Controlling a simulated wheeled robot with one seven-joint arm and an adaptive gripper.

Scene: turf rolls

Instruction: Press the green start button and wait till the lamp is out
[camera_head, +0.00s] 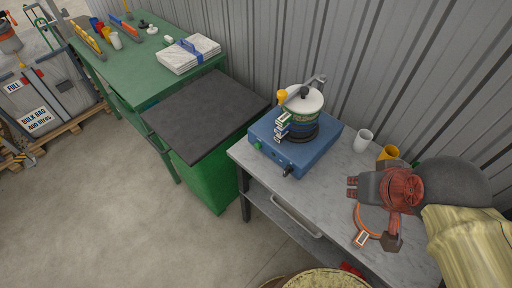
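A blue box-shaped machine (272,133) stands on the grey metal table. A small green button (258,145) is on its front face, near the left end. A dark knob or lever (288,171) sticks out near the right end of that face. A white-lidded pot (303,103) sits on top of the machine. A small yellow-orange part (282,96) is beside the lid; I cannot tell if it is a lamp or lit. My gripper (352,187) is over the table, right of the machine and apart from the button. Its finger opening is too small to judge.
The grey table (335,170) also carries a white cup (363,140), a yellow cup (388,153) and an orange ring (359,219), partly hidden by my arm. A green cabinet with a dark top (205,110) stands left. Open floor (120,215) lies front left.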

